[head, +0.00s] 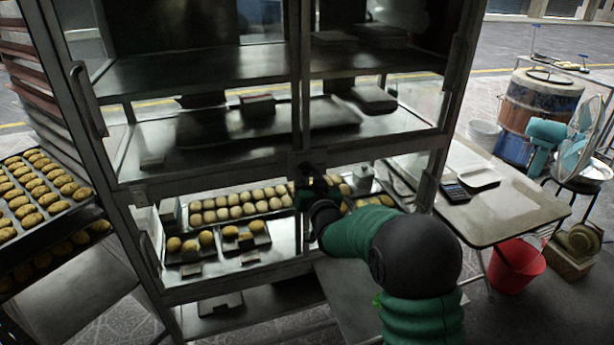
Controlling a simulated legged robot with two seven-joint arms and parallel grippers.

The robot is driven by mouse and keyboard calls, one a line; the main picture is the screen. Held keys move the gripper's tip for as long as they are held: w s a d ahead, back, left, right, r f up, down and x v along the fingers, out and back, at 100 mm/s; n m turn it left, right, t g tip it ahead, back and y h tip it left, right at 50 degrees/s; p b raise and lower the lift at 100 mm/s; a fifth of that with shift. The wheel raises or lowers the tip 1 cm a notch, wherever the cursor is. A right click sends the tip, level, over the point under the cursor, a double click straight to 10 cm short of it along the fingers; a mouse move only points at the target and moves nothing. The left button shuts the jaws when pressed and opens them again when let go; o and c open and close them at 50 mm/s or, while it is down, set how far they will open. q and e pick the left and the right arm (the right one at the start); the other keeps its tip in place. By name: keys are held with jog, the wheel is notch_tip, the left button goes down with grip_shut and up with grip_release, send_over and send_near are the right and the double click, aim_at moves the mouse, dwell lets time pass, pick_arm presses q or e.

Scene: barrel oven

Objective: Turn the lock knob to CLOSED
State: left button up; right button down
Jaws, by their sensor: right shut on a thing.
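My right arm reaches from the lower right to the middle of a metal display cabinet with glass doors (215,172). My right gripper (308,184) is small and dark here, at the centre post where the doors meet. It is shut on the lock knob at that post. The gripper hides most of the knob, so I cannot tell which way it is turned or read its label. My left gripper is not in view.
Trays of buns (235,208) lie inside the cabinet's lower shelf. A rack with trays of buns (40,190) stands at left. At right are a table (500,218) with a calculator (455,193), a red bucket (515,266), a barrel (538,110) and a blue fan (580,135).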

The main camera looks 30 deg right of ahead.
jog(key=n+b, duration=0.1)
jog(key=n, duration=0.1)
jog(key=n+b, duration=0.1)
jog(key=b, duration=0.1)
jog(key=shift+f+n, duration=0.3)
jog(key=shift+n, duration=0.1)
jog(key=shift+d+f+n+t+y+b, duration=0.1)
jog(key=shift+n+t+y+b, duration=0.2)
jog(key=shift+n+b, duration=2.75)
jog(key=shift+d+f+n+t+y+b, duration=0.1)
jog(key=shift+n+t+y+b, duration=0.2)
jog(key=shift+n+b, duration=2.7)
jog(key=n+p, duration=0.2)
jog(key=n, duration=0.1)
jog(key=shift+p, duration=0.35)
jog(key=c, duration=1.2)
grip_release()
jog(key=shift+s+a+r, duration=0.1)
jog(key=shift+o, duration=1)
jog(key=shift+r, duration=0.2)
